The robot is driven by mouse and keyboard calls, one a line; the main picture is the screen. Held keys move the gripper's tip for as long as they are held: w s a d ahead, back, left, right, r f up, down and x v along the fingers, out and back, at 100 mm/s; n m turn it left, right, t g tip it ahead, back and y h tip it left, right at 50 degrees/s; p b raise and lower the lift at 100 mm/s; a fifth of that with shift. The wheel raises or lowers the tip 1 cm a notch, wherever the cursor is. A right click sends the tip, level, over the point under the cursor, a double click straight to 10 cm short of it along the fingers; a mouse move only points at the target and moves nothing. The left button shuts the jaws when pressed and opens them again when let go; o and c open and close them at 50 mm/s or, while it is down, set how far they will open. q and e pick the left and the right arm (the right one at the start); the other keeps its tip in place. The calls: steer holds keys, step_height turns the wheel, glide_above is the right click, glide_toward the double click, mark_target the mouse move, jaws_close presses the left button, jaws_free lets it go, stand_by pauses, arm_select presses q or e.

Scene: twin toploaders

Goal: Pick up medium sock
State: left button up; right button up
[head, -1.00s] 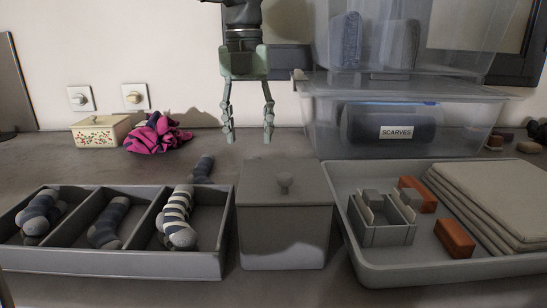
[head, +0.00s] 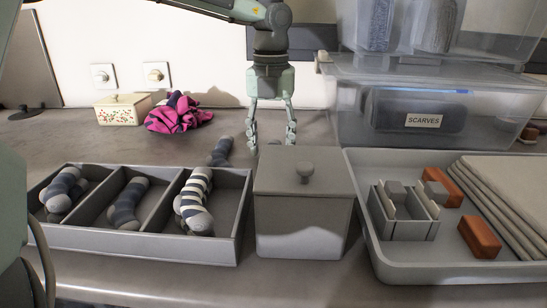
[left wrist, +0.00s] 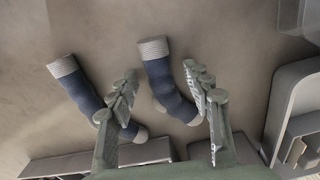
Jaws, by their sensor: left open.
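My left gripper (head: 271,140) is open and empty, pointing down behind the lidded grey box in the head view. In the left wrist view, two blue socks with grey cuffs and toes lie on the counter. The right one (left wrist: 168,82) lies between the open fingers (left wrist: 163,85) in the picture. The left one (left wrist: 80,85) lies beside the left finger, which covers part of it. In the head view one dark blue sock (head: 220,151) shows behind the divided tray; the other is not visible there. I cannot tell which is medium.
The divided grey tray (head: 142,243) holds a sock in each compartment. The lidded grey box (head: 303,222) stands right of it. A clear scarves bin (head: 470,135), pink cloth (head: 178,115) and floral box (head: 122,110) stand behind.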

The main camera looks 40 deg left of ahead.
arm_select(q)
steer(key=shift+c, duration=0.5)
steer(key=c, duration=0.9)
steer(key=shift+o, duration=0.2)
steer(key=shift+r, duration=0.55)
steer(key=r, duration=0.3)
steer(key=shift+s+a+r+b, duration=0.25)
steer(key=shift+a+r+b, duration=0.1)
steer(key=shift+b, duration=0.05)
steer(key=s+a+r, duration=0.7)
steer(key=s+a, duration=0.1)
steer(key=s+m, duration=0.1)
steer(key=s, duration=1.6)
steer(key=shift+r+b, duration=0.2)
steer(key=shift+b, duration=0.15)
arm_select(e)
steer(key=r, duration=0.1)
steer(key=w+r, duration=0.2)
steer(key=shift+a+r, duration=0.15)
steer(key=shift+r, duration=0.15)
